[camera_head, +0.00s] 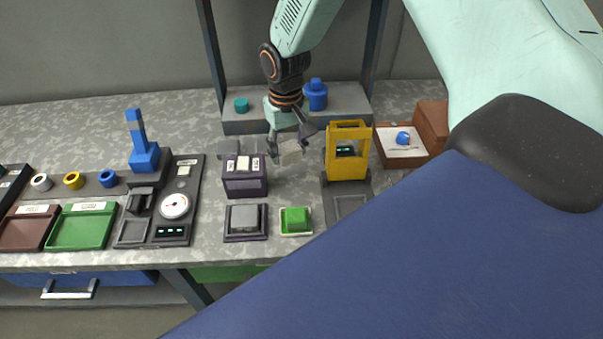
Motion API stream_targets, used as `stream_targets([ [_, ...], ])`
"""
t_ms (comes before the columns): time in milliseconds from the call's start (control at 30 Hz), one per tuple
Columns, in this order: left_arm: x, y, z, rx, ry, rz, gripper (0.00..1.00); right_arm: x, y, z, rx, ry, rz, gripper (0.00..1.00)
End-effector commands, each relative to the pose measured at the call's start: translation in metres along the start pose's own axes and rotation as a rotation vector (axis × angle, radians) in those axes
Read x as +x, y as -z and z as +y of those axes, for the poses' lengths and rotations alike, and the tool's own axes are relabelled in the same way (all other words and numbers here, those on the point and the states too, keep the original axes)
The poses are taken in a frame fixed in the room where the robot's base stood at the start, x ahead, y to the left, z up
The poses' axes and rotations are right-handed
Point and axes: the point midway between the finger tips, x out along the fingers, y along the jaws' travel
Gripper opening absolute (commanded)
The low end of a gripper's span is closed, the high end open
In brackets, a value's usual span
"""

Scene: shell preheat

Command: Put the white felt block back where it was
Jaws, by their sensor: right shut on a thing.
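My right gripper (287,138) reaches down from the top, over the grey bench behind the small trays and between the dark purple box and the yellow frame. My left gripper is not in view.
The dark purple box (244,184) has white labels. The yellow frame (348,165) stands to the right of the gripper. A brown box (388,160) holds a white pad and a blue piece. A blue bottle (315,97) stands on the rear shelf. Green (82,230) and brown trays lie left.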

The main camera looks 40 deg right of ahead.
Motion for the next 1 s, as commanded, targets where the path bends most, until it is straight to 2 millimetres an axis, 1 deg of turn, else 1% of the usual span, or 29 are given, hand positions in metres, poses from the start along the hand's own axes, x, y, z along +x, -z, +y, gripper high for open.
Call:
stream_targets([
  [167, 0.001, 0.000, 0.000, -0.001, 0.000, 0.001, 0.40, 0.003, 0.005, 0.003, 0.019, -0.003, -0.001, 0.22],
  [233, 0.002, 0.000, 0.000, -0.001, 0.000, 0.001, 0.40, 0.010, 0.005, 0.002, 0.021, -0.003, -0.003, 0.22],
  [400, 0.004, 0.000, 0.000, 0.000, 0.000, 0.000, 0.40, 0.043, 0.006, 0.001, 0.019, -0.004, -0.004, 0.22],
  [500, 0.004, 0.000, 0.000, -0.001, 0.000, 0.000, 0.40, 0.056, 0.006, 0.000, 0.020, -0.004, -0.002, 0.22],
  [733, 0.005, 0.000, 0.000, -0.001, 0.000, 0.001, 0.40, 0.072, 0.006, 0.001, 0.019, -0.003, -0.001, 0.22],
  [900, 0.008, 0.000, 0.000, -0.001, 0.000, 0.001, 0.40, 0.096, 0.005, 0.002, 0.021, -0.003, -0.002, 0.22],
  [1000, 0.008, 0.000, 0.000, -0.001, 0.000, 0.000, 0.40, 0.101, 0.005, 0.003, 0.020, -0.003, 0.000, 0.22],
])
